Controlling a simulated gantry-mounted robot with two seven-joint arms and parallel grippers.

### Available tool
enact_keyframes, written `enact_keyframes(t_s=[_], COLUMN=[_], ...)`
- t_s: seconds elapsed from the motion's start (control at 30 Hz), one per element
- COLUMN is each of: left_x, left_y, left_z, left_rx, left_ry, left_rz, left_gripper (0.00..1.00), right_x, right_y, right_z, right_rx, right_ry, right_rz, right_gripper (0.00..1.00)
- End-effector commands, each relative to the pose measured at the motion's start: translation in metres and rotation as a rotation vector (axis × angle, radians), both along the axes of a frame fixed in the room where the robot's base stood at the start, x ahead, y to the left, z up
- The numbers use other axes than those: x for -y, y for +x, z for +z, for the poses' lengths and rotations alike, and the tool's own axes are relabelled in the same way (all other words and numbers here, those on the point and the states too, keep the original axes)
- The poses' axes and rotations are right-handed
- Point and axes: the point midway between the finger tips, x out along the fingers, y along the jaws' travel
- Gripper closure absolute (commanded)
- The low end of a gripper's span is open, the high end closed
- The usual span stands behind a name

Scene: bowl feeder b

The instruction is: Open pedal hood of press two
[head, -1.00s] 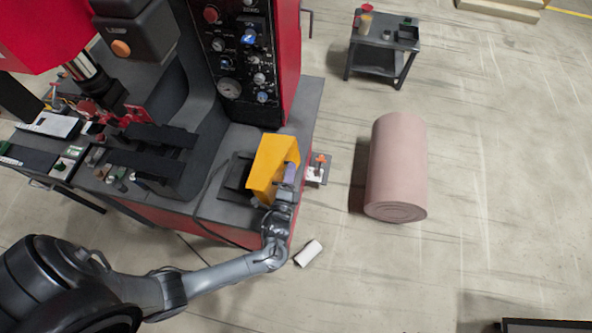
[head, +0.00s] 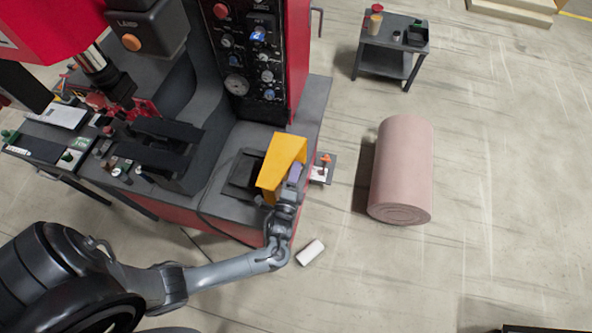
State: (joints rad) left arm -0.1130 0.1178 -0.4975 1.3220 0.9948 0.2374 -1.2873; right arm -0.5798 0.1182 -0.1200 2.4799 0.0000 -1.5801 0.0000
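The yellow pedal hood (head: 280,164) stands tilted over a dark pedal (head: 245,173) on the grey base of the red press (head: 300,45). My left gripper (head: 293,176) is at the right side of the hood, at or very near its edge. Its fingers are small and partly hidden, so I cannot tell whether they are closed on the hood. My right gripper is not in view.
A control panel (head: 237,85) with knobs and a gauge rises behind the hood. A small orange-topped fixture (head: 324,167) sits right of the base. A white roll (head: 311,252) and a large pink roll (head: 402,170) lie on the floor. A side table (head: 388,55) stands behind.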

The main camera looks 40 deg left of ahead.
Motion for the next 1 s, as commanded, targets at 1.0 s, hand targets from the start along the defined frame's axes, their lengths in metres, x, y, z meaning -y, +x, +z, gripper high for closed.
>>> enact_keyframes(t_s=[1.0], left_x=[0.045], left_y=[-0.091], left_z=[-0.004], left_rx=[0.001], left_ry=[-0.003], left_rz=[-0.001], left_gripper=[0.62], right_x=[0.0], right_y=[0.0], right_z=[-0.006], right_rx=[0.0], right_ry=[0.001], right_rz=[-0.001], right_gripper=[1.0])
